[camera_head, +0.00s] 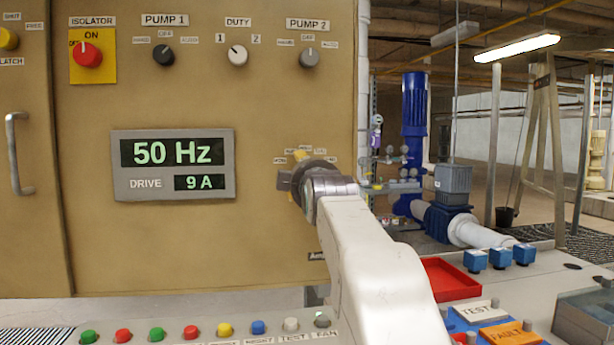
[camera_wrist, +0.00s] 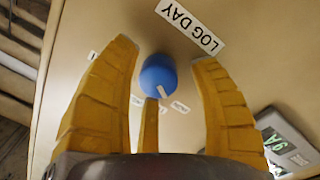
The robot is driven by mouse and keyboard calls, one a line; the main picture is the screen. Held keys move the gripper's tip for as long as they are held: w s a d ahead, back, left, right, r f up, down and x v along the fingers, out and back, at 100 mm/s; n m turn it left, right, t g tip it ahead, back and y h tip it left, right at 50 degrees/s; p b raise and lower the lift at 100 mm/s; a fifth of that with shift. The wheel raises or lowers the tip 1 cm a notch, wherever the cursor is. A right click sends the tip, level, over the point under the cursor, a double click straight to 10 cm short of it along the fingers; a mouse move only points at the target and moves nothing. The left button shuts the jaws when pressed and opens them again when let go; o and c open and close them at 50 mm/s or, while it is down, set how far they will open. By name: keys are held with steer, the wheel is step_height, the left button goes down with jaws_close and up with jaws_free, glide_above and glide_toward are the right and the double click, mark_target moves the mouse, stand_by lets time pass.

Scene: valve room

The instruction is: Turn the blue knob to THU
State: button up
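The blue knob (camera_wrist: 158,76) is on the tan panel in the wrist view, under a label reading LOG DAY (camera_wrist: 190,26). Its white pointer mark slants toward the picture's lower right. Smaller day labels around it are too small or too covered to read. My gripper (camera_wrist: 163,52) is open, with yellow fingers on the left and right of the knob and visible gaps to it. A narrow yellow piece stands just below the knob. In the head view my gripper (camera_head: 300,157) is at the panel's lower right and hides the knob.
A drive display (camera_head: 174,165) reading 50 Hz and 9 A is left of my gripper. The red isolator knob (camera_head: 88,55) and pump selectors (camera_head: 237,56) are above. Coloured push buttons (camera_head: 190,332) and a red tray (camera_head: 449,279) are on the desk below.

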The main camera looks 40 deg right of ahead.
jaws_close()
steer(key=shift+r+m, duration=0.1)
steer(key=shift+m, duration=2.2)
steer(key=shift+o, duration=0.6)
jaws_free()
steer(key=v, duration=1.2)
steer(key=shift+a, duration=0.1)
